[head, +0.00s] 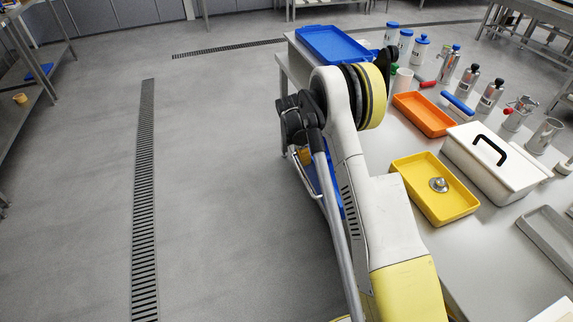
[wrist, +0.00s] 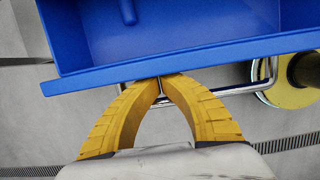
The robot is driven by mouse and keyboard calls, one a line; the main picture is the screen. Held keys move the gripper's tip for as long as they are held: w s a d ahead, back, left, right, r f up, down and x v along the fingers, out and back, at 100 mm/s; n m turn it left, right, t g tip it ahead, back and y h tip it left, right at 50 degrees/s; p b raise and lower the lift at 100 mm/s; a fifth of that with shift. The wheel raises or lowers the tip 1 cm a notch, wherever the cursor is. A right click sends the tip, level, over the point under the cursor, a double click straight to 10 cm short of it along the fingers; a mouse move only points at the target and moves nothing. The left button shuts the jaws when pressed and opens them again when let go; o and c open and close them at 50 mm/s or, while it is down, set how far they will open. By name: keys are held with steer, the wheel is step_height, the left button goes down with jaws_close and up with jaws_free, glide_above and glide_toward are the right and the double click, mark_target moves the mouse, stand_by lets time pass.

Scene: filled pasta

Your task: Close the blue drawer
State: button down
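The blue drawer (wrist: 190,52) is pulled out and fills the top of the wrist view, its front rim tilted slightly across the picture. I see into it, and a blue rod-like shape (wrist: 128,12) shows inside. Its metal bar handle (wrist: 235,90) runs below the front. My gripper (wrist: 160,78) has its yellow ribbed fingers brought together around the handle bar, tips near the drawer front. In the head view the drawer (head: 327,185) shows beside the table's left side, partly hidden by my arm.
The table (head: 490,255) holds a yellow tray (head: 408,180), an orange tray (head: 425,114), a white box (head: 500,170), a blue tray (head: 335,44) and several bottles. The grey floor left of the drawer is clear, with a long drain grate (head: 145,200).

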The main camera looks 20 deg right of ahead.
steer(key=d, duration=0.8)
